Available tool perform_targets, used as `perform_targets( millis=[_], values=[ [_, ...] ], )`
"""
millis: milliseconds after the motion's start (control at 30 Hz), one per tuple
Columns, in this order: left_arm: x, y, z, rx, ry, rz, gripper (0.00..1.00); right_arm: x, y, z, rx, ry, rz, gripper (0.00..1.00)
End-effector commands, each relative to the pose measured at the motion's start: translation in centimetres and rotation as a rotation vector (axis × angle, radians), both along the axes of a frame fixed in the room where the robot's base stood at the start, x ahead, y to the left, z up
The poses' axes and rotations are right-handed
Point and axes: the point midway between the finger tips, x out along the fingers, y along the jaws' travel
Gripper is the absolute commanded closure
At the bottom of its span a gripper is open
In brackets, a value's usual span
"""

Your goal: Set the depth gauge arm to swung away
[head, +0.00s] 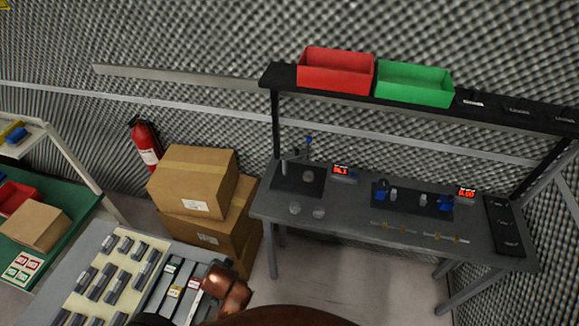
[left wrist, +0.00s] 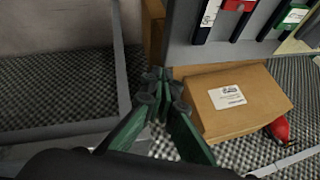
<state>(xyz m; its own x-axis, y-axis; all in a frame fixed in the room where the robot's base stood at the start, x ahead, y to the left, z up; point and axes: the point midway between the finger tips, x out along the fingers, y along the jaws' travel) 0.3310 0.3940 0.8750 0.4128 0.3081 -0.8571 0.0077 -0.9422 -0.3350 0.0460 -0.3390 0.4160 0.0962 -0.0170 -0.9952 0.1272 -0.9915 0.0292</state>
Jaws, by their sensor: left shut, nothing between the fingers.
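On the dark mat at the left end of the grey workbench stands a small gauge stand (head: 308,158) with a blue top and a grey post (head: 284,168) beside it. It looks like the depth gauge, but it is too small to tell which way its arm points. My left gripper (left wrist: 160,92) shows in the left wrist view with its green fingers together and empty, near a cardboard box and far from the gauge. My right gripper is in neither view.
A shelf with a red bin (head: 336,71) and a green bin (head: 414,83) overhangs the bench. A nearer table with a foam tray (head: 112,272) is at lower left.

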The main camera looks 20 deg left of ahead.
Motion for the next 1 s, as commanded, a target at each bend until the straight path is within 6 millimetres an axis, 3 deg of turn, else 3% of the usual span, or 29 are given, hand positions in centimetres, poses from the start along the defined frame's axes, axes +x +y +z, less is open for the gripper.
perform_targets(
  millis=[167,267,667,767,867,1000],
  values=[
    [-3.6,-1.9,-3.8,-0.138,0.075,0.002,1.00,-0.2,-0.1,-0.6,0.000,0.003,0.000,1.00],
    [-5.2,-3.2,-7.6,-0.213,0.122,0.000,1.00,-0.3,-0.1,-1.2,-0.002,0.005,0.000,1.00],
    [-7.1,-4.8,-22.3,-0.279,0.198,-0.009,1.00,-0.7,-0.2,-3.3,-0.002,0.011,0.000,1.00],
    [-8.2,-5.0,-27.3,-0.281,0.219,-0.015,1.00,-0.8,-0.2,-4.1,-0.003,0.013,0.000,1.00],
    [-10.3,-5.3,-33.6,-0.284,0.246,-0.022,1.00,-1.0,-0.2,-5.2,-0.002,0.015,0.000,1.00],
    [-14.9,-5.6,-42.5,-0.288,0.288,-0.035,1.00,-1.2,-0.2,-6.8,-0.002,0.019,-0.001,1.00]
  ],
)
